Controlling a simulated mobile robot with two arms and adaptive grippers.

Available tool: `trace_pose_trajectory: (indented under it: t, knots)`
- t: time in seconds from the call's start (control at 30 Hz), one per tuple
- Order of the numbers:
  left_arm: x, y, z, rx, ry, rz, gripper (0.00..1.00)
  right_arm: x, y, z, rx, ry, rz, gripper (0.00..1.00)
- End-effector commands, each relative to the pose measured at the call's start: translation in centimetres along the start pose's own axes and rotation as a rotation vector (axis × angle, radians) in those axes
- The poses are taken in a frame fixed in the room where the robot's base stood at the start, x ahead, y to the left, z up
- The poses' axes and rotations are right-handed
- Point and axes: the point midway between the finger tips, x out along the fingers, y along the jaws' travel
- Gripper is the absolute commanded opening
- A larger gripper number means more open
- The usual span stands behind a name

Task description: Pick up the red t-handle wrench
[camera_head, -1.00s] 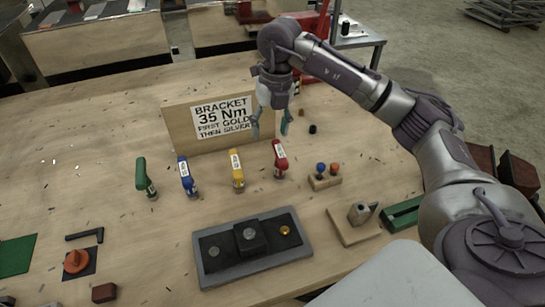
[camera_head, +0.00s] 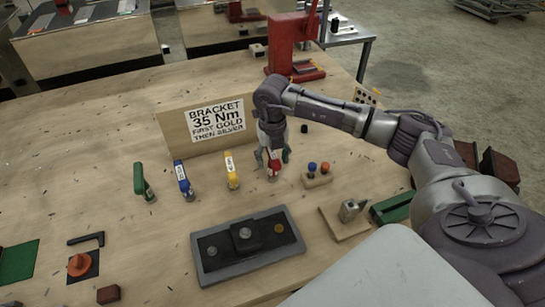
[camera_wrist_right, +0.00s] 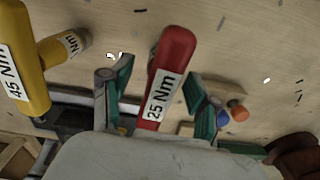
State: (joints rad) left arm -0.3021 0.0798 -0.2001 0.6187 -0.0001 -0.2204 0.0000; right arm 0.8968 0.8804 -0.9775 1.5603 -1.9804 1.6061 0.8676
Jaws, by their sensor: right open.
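The red t-handle wrench (camera_head: 273,165) stands on the wooden table, right of the yellow wrench (camera_head: 232,171). My right gripper (camera_head: 272,157) is over it, pointing down, and partly hides it in the head view. In the right wrist view the red wrench (camera_wrist_right: 171,78) carries a "25 Nm" label and lies between the two spread green-padded fingers of the right gripper (camera_wrist_right: 160,95). The fingers are open, with a gap visible on the finger sides. The yellow wrench, labelled "45 Nm", also shows in the wrist view (camera_wrist_right: 25,70). My left gripper is not in view.
Blue (camera_head: 184,181) and green (camera_head: 143,182) wrenches stand further left. A sign board (camera_head: 180,136) reading "BRACKET 35 Nm" stands behind. A small block with blue and orange knobs (camera_head: 317,179) is close right of the red wrench. A grey bracket tray (camera_head: 248,270) lies in front.

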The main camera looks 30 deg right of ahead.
Motion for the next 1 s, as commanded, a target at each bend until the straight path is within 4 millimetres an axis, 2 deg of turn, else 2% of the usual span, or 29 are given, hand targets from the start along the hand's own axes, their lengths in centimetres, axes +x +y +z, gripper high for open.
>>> trace_pose_trajectory:
  t: [0.13,0.37,0.73,1.0]
  knots:
    - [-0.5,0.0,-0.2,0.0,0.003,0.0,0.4,1.4,0.1,0.0,0.0,0.001,0.002,0.6]
    - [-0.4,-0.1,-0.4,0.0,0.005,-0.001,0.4,1.6,0.1,0.0,-0.001,-0.001,0.002,0.6]
    - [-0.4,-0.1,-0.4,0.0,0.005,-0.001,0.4,1.6,0.1,0.0,0.0,-0.001,0.002,0.0]
    - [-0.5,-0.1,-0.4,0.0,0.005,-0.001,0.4,1.5,0.1,0.1,0.0,-0.003,0.003,0.0]
